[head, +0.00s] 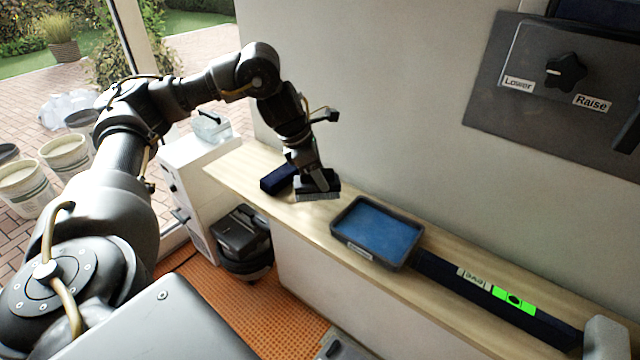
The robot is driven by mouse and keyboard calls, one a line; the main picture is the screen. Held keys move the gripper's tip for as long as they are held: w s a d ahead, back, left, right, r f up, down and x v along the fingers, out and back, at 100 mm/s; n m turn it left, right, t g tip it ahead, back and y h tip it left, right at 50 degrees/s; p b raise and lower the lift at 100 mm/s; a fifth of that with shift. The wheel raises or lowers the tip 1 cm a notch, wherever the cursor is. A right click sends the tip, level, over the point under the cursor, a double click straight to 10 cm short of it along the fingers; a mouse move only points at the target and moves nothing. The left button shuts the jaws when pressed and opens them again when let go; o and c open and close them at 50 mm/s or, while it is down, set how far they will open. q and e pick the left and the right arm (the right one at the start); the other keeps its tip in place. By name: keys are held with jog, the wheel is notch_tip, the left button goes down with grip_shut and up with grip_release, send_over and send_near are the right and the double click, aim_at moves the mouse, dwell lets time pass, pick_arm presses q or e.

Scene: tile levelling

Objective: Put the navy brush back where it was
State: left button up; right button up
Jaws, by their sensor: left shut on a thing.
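My left gripper (318,178) is shut on a dark brush (319,194), which looks like the navy brush. Its pale grey bristles face down, close over the wooden shelf (236,163); I cannot tell whether they touch it. The gripper hides part of the brush's top. A navy block (278,179) sits on the shelf just left of the brush. A dark tray with a blue inside (376,230) stands on the shelf to the right of the brush. My right gripper is not in view.
A long dark level with a green window (513,299) lies on the shelf right of the tray. A wall panel with a black knob (566,71) reads Lower and Raise. A white cabinet (188,170) stands at the shelf's left end. Buckets (64,154) stand outside.

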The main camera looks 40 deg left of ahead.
pick_arm(q)
jog(key=f, duration=0.1)
jog(key=f+p, duration=0.1)
jog(key=f, duration=0.1)
jog(key=shift+w+a+f, duration=0.2)
jog(key=shift+w+f, duration=0.1)
jog(key=shift+f, duration=0.05)
jog(key=o, duration=0.9)
jog(key=shift+r, duration=0.1)
jog(key=b+v, duration=0.1)
jog(key=v, duration=0.6)
jog(key=shift+s, duration=0.1)
jog(key=p+v, duration=0.1)
jog(key=v, duration=0.2)
jog(key=shift+r, duration=0.25)
jog(key=shift+s+a+r+p, duration=0.15)
jog(key=shift+s+r+p, duration=0.05)
jog(key=shift+r+p, duration=0.35)
